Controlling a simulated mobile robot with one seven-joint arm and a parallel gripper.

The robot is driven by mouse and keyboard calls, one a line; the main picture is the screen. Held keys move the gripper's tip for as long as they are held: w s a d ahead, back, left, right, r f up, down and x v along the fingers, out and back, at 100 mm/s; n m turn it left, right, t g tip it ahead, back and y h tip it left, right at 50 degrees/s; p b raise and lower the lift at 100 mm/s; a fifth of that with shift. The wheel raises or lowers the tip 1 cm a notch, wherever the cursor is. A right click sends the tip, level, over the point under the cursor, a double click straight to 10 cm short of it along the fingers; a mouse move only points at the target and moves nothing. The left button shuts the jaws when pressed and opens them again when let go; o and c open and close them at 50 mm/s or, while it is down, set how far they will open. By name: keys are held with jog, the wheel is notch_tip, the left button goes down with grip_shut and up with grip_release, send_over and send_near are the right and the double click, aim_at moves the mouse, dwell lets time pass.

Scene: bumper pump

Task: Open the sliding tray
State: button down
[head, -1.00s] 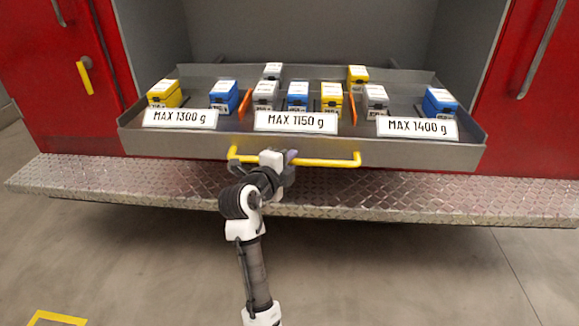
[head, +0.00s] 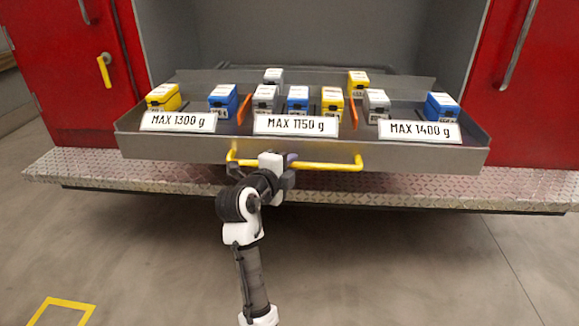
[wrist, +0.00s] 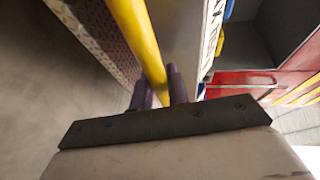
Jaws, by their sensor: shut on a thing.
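The grey sliding tray (head: 400,157) juts out from the red truck compartment over the diamond-plate bumper. A yellow bar handle (head: 325,166) runs along its front face. My gripper (head: 287,162) is at the left-middle part of the handle. In the wrist view my gripper's purple fingers (wrist: 158,90) are closed on either side of the yellow handle (wrist: 140,42), which passes between them. The tray front also shows in the wrist view (wrist: 178,30).
The tray holds several blue, yellow and grey boxes, orange dividers (head: 244,109) and three weight signs (head: 296,124). The bumper step (head: 100,168) lies below the tray. Red doors (head: 70,75) flank the compartment. The floor (head: 400,265) in front is clear.

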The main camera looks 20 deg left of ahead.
dwell(0.3)
jog(key=c, duration=1.4)
grip_release()
jog(key=shift+o, duration=0.2)
